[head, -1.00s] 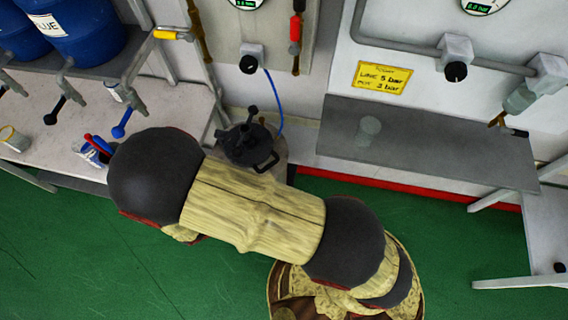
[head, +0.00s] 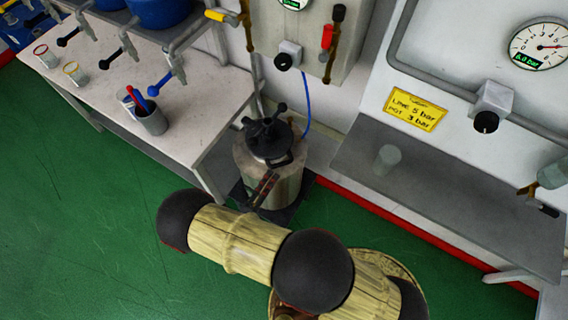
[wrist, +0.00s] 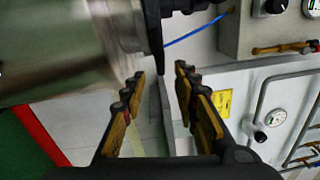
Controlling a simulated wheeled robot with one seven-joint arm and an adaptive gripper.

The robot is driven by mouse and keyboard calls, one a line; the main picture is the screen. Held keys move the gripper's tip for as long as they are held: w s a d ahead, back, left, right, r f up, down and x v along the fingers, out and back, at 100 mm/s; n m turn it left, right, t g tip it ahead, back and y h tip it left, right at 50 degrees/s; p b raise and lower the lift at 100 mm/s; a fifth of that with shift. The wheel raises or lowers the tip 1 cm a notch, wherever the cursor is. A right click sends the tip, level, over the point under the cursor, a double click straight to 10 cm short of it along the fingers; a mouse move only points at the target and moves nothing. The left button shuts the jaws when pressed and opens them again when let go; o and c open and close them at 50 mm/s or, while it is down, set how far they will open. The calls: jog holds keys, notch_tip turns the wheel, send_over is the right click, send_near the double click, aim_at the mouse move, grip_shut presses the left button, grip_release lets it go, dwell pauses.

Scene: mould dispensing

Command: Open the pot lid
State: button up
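The steel pot (head: 284,187) stands on a dark mat on the floor, between the white bench and the wall panel. Its black lid (head: 268,138) with several knobs sits on top, and a black loop handle shows at the front rim. My gripper (head: 267,182) is in front of the pot in the head view, below lid height, partly hidden by my arm. In the wrist view, my gripper (wrist: 158,78) is open with nothing clearly held. The pot's silver side (wrist: 60,50) fills the upper left there, and the black lid edge (wrist: 152,30) is just beyond the fingertips.
The white bench (head: 190,130) on the left carries a grey cup (head: 151,120) with pens and small beakers. A grey shelf (head: 450,190) on the right holds a clear glass (head: 387,158). A blue hose (head: 306,105) hangs behind the pot. Green floor is open in front.

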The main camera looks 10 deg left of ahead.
aim_at(282, 164)
jog(key=shift+b+x, duration=0.6)
jog(key=shift+x, duration=3.35)
jog(key=shift+d, duration=0.1)
jog(key=shift+c, duration=1.1)
grip_shut()
